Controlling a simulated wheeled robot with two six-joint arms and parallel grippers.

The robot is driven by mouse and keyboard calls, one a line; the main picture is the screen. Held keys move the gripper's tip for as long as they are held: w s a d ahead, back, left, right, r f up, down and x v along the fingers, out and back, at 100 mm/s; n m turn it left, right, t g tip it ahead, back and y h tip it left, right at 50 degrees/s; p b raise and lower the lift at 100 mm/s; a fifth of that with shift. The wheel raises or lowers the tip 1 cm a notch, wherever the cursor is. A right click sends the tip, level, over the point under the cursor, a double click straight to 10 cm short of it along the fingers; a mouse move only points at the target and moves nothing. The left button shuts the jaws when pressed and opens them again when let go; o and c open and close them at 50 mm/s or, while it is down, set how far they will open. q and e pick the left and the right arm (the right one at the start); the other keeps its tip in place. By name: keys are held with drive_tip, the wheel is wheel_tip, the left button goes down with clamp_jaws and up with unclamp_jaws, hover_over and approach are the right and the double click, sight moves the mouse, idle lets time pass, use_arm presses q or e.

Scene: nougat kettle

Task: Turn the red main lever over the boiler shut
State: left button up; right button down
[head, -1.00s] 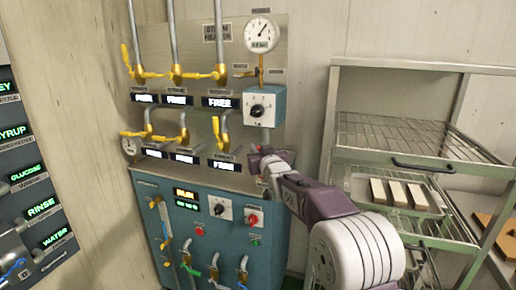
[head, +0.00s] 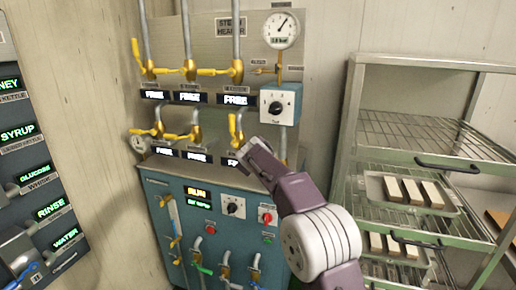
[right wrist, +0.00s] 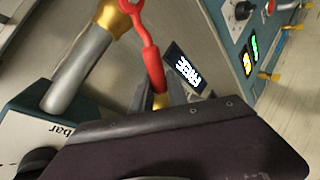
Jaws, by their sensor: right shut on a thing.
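The red lever (right wrist: 153,62) shows in the right wrist view, fixed to a brass valve (right wrist: 118,16) at the end of a grey pipe (right wrist: 76,76). It slants away from the pipe at a clear angle. My right gripper (right wrist: 161,97) is shut on its free end. In the head view my right gripper (head: 252,150) is at the lower right of the valve panel and hides the lever. The blue boiler cabinet (head: 215,248) stands below, its display (head: 197,193) reading RUN. My left gripper is not in view.
Several yellow-handled valves (head: 190,72) stick out of the panel left of my right gripper. A dial box (head: 281,104) and a pressure gauge (head: 281,30) sit above it. A wire rack (head: 410,138) with trays stands at the right. A labelled control panel (head: 30,170) is at the left edge.

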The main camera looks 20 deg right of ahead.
wheel_tip(320, 180, down, 6)
drive_tip(key=a+n+g+h+p, duration=0.1)
drive_tip(key=n+g+h+p, duration=0.2)
drive_tip(key=p, duration=0.4)
drive_tip(key=shift+w+a+n+h, duration=0.2)
drive_tip(key=shift+w+n+h, duration=0.1)
drive_tip(key=shift+w+n, duration=0.15)
drive_tip(key=c, duration=1.3)
unclamp_jaws()
drive_tip(key=b+v, duration=0.1)
drive_tip(key=v, duration=0.8)
